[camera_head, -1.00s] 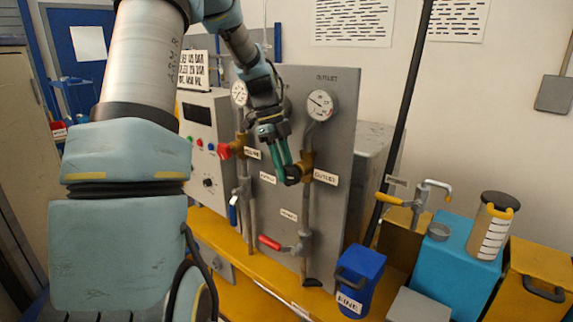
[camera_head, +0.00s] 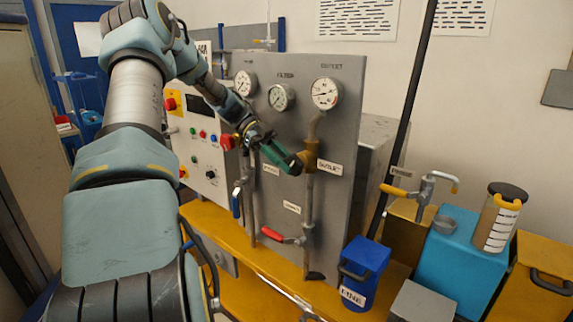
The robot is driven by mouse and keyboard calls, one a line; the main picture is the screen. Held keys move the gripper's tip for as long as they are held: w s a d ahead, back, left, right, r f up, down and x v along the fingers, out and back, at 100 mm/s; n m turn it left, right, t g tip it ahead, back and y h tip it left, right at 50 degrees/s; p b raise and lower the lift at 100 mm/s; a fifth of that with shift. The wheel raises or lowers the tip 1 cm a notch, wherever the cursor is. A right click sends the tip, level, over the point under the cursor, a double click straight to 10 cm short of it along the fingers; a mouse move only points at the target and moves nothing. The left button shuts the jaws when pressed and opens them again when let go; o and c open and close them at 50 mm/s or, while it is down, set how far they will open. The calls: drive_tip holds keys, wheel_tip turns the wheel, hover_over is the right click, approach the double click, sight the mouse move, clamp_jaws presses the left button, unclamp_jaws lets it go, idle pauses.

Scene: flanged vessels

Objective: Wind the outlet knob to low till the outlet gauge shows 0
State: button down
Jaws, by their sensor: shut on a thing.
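The outlet gauge (camera_head: 325,93) is a round white dial at the upper right of the grey panel, under an OUTLET label. Its needle points to the left side of the dial; the numbers are too small to read. Below it a brass valve body (camera_head: 311,156) sits on a vertical pipe, with a label to its right. The dark outlet knob (camera_head: 298,165) sticks out from the left of this body and is mostly hidden by my fingers. My gripper (camera_head: 292,162), with green fingers, reaches it from the upper left and is shut on it.
Two more gauges, inlet (camera_head: 246,83) and filter (camera_head: 281,97), sit left on the panel. A red knob (camera_head: 227,142) is left of my gripper. A red-handled valve (camera_head: 274,234) is below. A blue bin (camera_head: 361,273) stands at the panel's lower right.

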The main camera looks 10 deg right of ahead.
idle(0.4)
drive_tip(key=shift+f, duration=0.1)
drive_tip(key=c, duration=0.9)
unclamp_jaws()
drive_tip(key=shift+c, duration=0.2)
wheel_tip(320, 180, up, 10)
drive_tip(key=b, duration=0.4)
